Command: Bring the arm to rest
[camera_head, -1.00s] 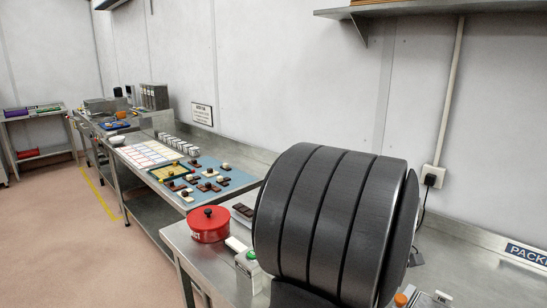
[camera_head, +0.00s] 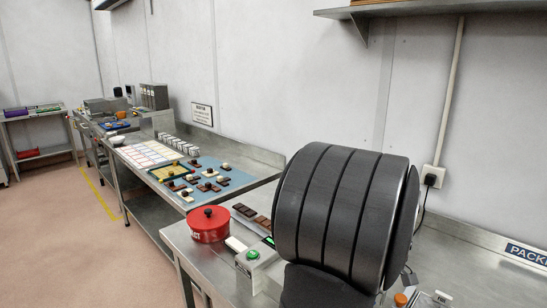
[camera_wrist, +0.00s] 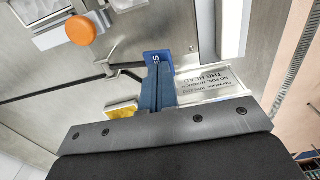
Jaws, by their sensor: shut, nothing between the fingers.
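My gripper (camera_wrist: 158,88) shows in the wrist view as two blue fingers side by side, shut with nothing between them, in front of the dark palm. Behind them is a steel surface. In the head view my arm's large dark ribbed joint (camera_head: 345,218) fills the lower right, over the near steel bench (camera_head: 200,257). It hides part of that bench, and my gripper does not show there.
On the near bench stand a red lidded pot (camera_head: 209,226), a box with a green button (camera_head: 253,255) and brown bars (camera_head: 250,214). An orange round knob (camera_wrist: 81,30) and a clear printed plate (camera_wrist: 207,80) lie near my fingers. A shelf (camera_head: 420,10) hangs above.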

